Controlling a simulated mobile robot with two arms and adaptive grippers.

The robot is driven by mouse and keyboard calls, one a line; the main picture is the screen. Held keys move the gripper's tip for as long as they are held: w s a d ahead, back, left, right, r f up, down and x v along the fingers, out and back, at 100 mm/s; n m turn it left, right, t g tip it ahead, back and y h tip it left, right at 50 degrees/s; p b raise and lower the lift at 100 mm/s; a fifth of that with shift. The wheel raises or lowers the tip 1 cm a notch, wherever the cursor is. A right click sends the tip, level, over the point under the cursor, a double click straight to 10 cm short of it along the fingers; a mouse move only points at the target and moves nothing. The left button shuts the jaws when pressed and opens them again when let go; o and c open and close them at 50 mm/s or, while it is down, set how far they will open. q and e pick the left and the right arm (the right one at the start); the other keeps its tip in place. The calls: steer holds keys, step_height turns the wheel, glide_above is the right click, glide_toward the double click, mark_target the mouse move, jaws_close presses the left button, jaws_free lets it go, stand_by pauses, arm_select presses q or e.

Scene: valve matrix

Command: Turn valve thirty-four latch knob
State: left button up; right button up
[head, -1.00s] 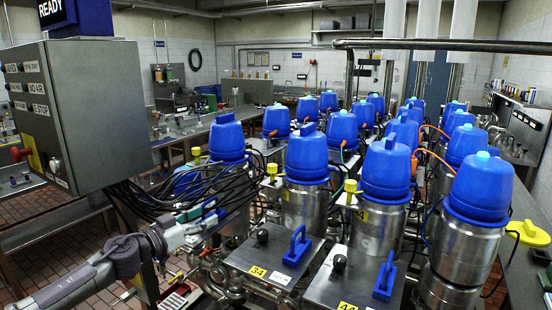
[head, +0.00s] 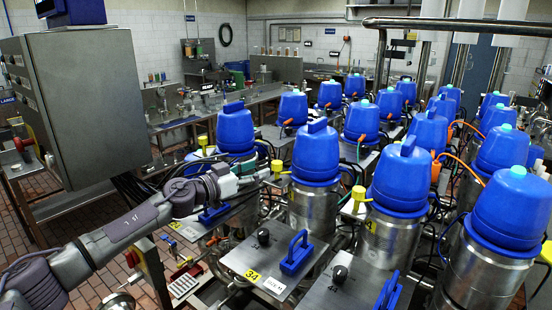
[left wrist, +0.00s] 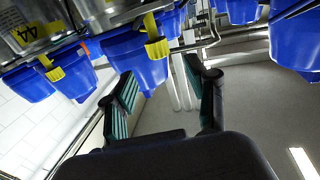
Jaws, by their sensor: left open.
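The plate labelled 34 (head: 253,275) lies in front of a blue-capped steel cylinder in the head view. It carries a black round knob (head: 263,237) and an upright blue handle (head: 296,253). I cannot tell which part is the latch knob. A yellow knob (head: 277,167) stands beside that cylinder. My left gripper (head: 262,175) is near this yellow knob, above and behind the plate; contact is unclear. In the left wrist view the fingers of my left gripper (left wrist: 162,70) are apart with nothing between them. My right gripper is not in view.
Blue-capped cylinders stand in close rows to the right and behind. A second plate with a black knob (head: 339,274) is at right. A grey control box (head: 85,110) hangs at left. Dark cables run behind my left arm.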

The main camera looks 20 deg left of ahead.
mark_target(277, 162)
arm_select(q)
steer(key=x, duration=0.4)
steer(key=shift+w+d, duration=0.2)
steer(key=shift+w, duration=0.1)
steer(key=p+x, duration=0.1)
steer(key=x, duration=0.1)
steer(key=shift+w+d+f, duration=0.1)
steer(key=shift+w+d, duration=0.1)
steer(key=shift+w, duration=0.2)
steer(key=shift+d, duration=0.1)
jaws_close()
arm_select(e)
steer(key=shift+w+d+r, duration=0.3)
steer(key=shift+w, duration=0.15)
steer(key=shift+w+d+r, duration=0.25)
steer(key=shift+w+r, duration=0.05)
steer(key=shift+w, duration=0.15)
